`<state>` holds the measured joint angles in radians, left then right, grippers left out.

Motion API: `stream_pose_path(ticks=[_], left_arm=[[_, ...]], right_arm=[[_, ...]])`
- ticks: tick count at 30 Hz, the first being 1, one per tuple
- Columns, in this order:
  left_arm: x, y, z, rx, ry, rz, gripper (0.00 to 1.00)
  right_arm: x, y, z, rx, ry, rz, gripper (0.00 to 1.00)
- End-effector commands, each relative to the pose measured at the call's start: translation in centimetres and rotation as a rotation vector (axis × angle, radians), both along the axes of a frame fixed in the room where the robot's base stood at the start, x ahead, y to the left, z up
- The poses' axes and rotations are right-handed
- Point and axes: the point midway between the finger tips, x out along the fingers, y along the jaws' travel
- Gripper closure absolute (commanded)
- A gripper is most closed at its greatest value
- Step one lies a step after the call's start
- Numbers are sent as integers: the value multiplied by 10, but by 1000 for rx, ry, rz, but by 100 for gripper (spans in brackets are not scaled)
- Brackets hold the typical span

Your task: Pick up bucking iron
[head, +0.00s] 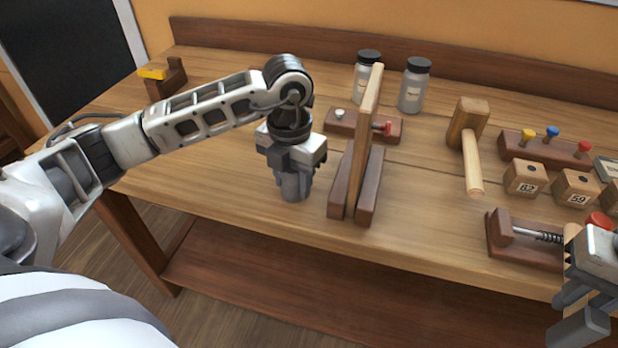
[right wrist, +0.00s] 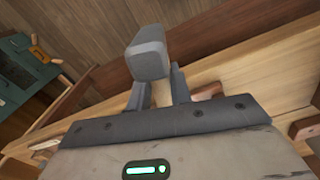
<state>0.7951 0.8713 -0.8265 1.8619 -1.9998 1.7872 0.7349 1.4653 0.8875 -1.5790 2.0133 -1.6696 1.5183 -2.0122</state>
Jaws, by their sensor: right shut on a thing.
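The bucking iron shows in the right wrist view as a grey block (right wrist: 148,60) with a pale wooden handle (right wrist: 161,93). My right gripper (right wrist: 158,88) is shut on the handle, with the block just beyond its fingertips. In the head view this gripper (head: 585,290) is at the lower right, by the bench's front edge, and the grey block (head: 580,330) shows below it. My left gripper (head: 293,185) points down over the bench, left of an upright wooden stand (head: 363,140). Its fingers look close together, but I cannot tell whether they are shut.
The bench (head: 225,150) holds a mallet (head: 467,130), two jars (head: 414,88), a clamp-like wooden tool (head: 520,240) beside my right gripper, numbered blocks (head: 525,178), and a rack with coloured pegs (head: 545,147). The bench's left part is mostly clear.

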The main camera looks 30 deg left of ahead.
Motion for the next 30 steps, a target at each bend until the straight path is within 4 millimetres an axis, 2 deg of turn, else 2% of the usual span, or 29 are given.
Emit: stream_pose_path(ticks=[8, 14, 18, 30], left_arm=[[1, 0, 4, -1, -6, 0, 100], [2, 0, 17, -1, -8, 0, 100], [2, 0, 35, 0, -9, -1, 100], [-35, -32, 91, -1, -9, -4, 100]], right_arm=[[1, 0, 1, 1, -2, 0, 100], [1, 0, 1, 1, -2, 0, 100], [1, 0, 1, 1, -2, 0, 100], [0, 0, -1, 1, -2, 0, 100]])
